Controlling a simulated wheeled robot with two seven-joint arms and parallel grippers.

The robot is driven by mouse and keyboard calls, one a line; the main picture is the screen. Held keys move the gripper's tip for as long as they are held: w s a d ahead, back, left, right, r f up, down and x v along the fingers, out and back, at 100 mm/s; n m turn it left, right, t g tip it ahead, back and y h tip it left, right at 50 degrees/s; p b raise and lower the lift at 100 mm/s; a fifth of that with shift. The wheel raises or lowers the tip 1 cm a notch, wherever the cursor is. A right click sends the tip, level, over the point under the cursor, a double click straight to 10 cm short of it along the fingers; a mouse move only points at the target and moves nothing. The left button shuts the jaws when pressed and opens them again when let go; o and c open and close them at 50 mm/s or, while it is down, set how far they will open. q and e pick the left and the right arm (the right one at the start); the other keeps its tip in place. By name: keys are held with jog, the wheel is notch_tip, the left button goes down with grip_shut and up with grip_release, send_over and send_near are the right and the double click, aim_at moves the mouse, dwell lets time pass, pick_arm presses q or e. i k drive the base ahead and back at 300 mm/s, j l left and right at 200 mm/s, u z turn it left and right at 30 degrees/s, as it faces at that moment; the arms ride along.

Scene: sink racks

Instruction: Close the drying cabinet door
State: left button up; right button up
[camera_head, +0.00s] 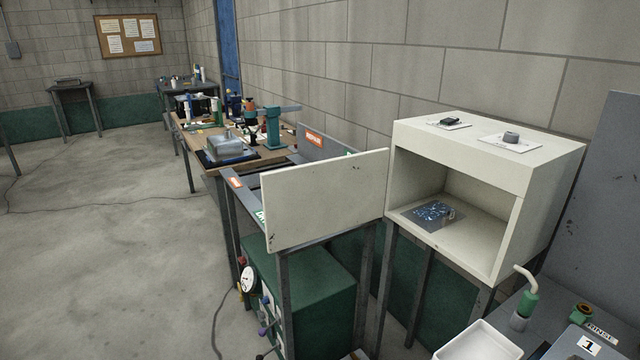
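The drying cabinet (470,155) is a cream-white box standing on dark legs at the right, against the block wall. Its front is open and its inside is visible. Its door (325,200) is a flat cream panel that stands wide open, swung out to the left from the cabinet's left front edge. A dark blue, speckled flat item (433,214) lies on the cabinet floor. Neither of my grippers is in view.
Two small dark items on white cards (510,141) lie on the cabinet top. A cluttered bench (215,140) stands behind the door.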

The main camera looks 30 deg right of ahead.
aim_at(308, 202)
jog(key=i+j+z, duration=0.1)
jog(key=i+z, duration=0.35)
jog(key=i+j+z, duration=0.25)
jog(key=i+z, duration=0.2)
jog(key=i+j+z, duration=0.3)
jog(key=z, duration=0.15)
